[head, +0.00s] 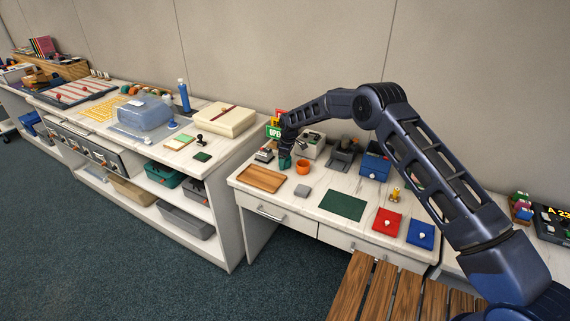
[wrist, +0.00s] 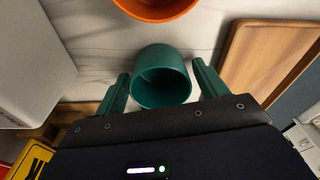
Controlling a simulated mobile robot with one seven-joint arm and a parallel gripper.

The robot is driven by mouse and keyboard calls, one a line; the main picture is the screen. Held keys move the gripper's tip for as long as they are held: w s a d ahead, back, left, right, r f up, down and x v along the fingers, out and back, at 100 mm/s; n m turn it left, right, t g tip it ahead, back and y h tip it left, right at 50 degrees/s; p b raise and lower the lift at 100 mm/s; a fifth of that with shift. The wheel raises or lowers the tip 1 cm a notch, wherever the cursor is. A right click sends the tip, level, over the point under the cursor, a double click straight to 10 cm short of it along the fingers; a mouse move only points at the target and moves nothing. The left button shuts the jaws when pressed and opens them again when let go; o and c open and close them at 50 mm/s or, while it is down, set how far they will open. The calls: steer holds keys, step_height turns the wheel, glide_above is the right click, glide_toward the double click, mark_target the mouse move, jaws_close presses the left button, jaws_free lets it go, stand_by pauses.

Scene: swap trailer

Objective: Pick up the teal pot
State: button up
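The teal pot (wrist: 161,77) stands on the white desk in the wrist view, its open mouth facing the camera. My gripper (wrist: 161,88) is open, with one green finger on each side of the pot and a visible gap at both sides. In the head view the teal pot (head: 285,162) shows as a small patch right under my gripper (head: 285,152), which hides most of it.
An orange pot (head: 303,168) stands close by on the right. A wooden tray (head: 262,179) lies in front to the left. A grey box-like device (head: 311,145) is behind. A grey block (head: 303,191) and a green mat (head: 343,205) lie nearer the front.

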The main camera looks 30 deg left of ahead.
steer(key=c, duration=0.8)
steer(key=shift+o, duration=0.2)
